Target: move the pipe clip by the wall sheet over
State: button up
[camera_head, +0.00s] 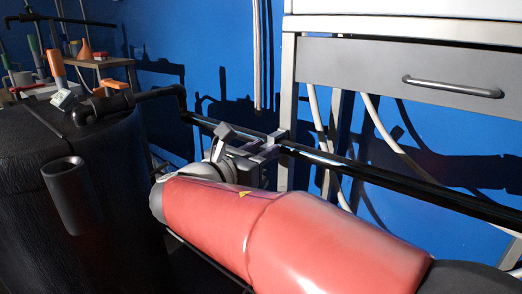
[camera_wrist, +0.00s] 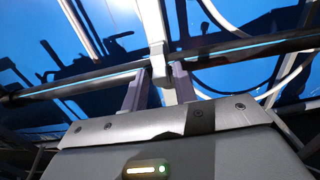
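A long black pipe (camera_head: 400,184) runs slantwise in front of the blue wall; it also crosses the wrist view (camera_wrist: 75,85). A small grey pipe clip (camera_wrist: 159,66) sits on the pipe between my fingers in the wrist view. My gripper (camera_head: 272,147) is at the pipe beside a pale upright post. Its two fingers stand apart on either side of the clip (camera_wrist: 158,78), and I see a gap on the left side. In the head view the clip is hard to tell from the fingers. No separate wall sheet stands out from the blue wall (camera_head: 215,50).
A black drum-like body (camera_head: 110,190) with an open tube (camera_head: 70,195) stands at the left. A shelf with bottles is farther back.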

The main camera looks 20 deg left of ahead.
grip_shut()
